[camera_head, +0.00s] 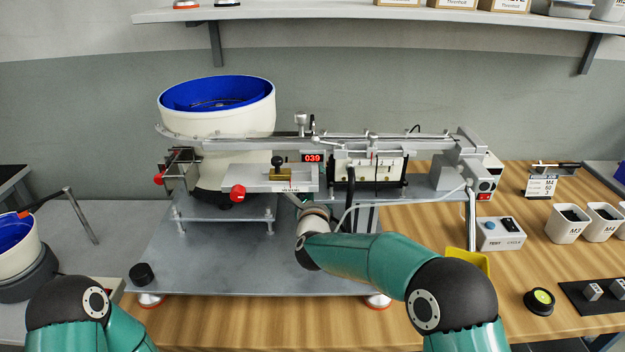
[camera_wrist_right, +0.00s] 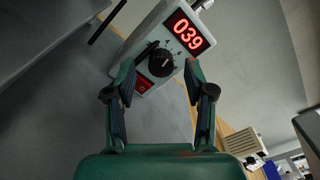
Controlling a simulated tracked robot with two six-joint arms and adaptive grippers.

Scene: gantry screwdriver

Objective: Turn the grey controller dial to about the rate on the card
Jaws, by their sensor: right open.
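The grey controller (camera_wrist_right: 142,40) shows in the right wrist view with a red display (camera_wrist_right: 188,33) reading 039, a black dial (camera_wrist_right: 160,62) with a pale pointer mark, and a red switch (camera_wrist_right: 143,84). In the head view the display (camera_head: 313,158) also reads 039; the dial is hidden there. My right gripper (camera_wrist_right: 159,66) is open, its fingertips on either side of the dial in that view; I cannot tell whether they touch it. The card (camera_head: 541,187) at the right seems to read M4, 50, 3. My left gripper is out of the head view.
The white feeder bowl (camera_head: 220,120) with blue inside and the metal rail (camera_head: 400,142) stand over the grey plate (camera_head: 200,265). A grey test box (camera_head: 500,234), white bins (camera_head: 567,223) and a round black-and-yellow item (camera_head: 539,301) are at the right.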

